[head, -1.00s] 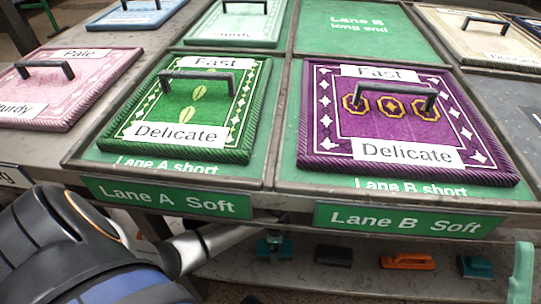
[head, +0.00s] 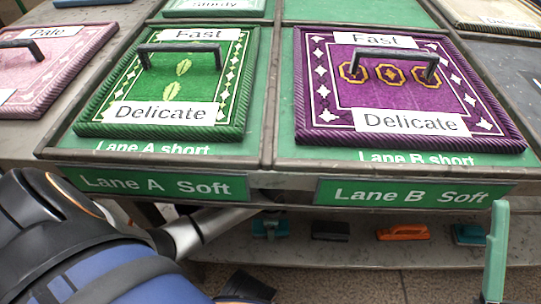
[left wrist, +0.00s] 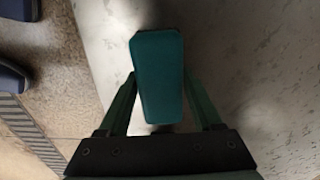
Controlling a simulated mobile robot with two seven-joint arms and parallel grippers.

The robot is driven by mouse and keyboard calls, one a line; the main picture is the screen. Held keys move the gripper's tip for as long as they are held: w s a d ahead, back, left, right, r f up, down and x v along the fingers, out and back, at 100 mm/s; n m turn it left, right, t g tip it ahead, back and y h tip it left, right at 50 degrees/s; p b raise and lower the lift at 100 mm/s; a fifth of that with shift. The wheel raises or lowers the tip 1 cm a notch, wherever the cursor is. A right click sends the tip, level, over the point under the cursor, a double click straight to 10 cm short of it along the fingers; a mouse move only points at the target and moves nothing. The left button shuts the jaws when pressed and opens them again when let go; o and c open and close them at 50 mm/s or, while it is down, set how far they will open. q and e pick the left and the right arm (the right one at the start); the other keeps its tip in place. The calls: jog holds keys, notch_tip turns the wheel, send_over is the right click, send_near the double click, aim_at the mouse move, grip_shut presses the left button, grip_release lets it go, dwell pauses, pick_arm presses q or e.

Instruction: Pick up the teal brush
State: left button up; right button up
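In the left wrist view a teal brush (left wrist: 158,80) shows as a plain rounded block over a pale surface. My left gripper (left wrist: 160,76) has its two green fingers spread, one on each side of the brush. Whether the fingertips touch it or sit above it is unclear. In the head view two teal brushes lie on the low shelf under the table, one at the left (head: 270,228) and one at the right (head: 468,235). I cannot tell for certain which one the wrist view shows. Of my right gripper only one green finger (head: 496,250) shows at the right edge.
A black brush (head: 330,231) and an orange brush (head: 403,232) lie on the same shelf (head: 345,252). The table edge with the green Lane A Soft (head: 160,184) and Lane B Soft (head: 415,192) signs overhangs it. Green (head: 170,90) and purple (head: 400,95) rugs with handles lie above.

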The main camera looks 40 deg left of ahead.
pick_arm(q)
jog(key=c, duration=0.9)
grip_shut()
jog(key=shift+a+r, duration=0.1)
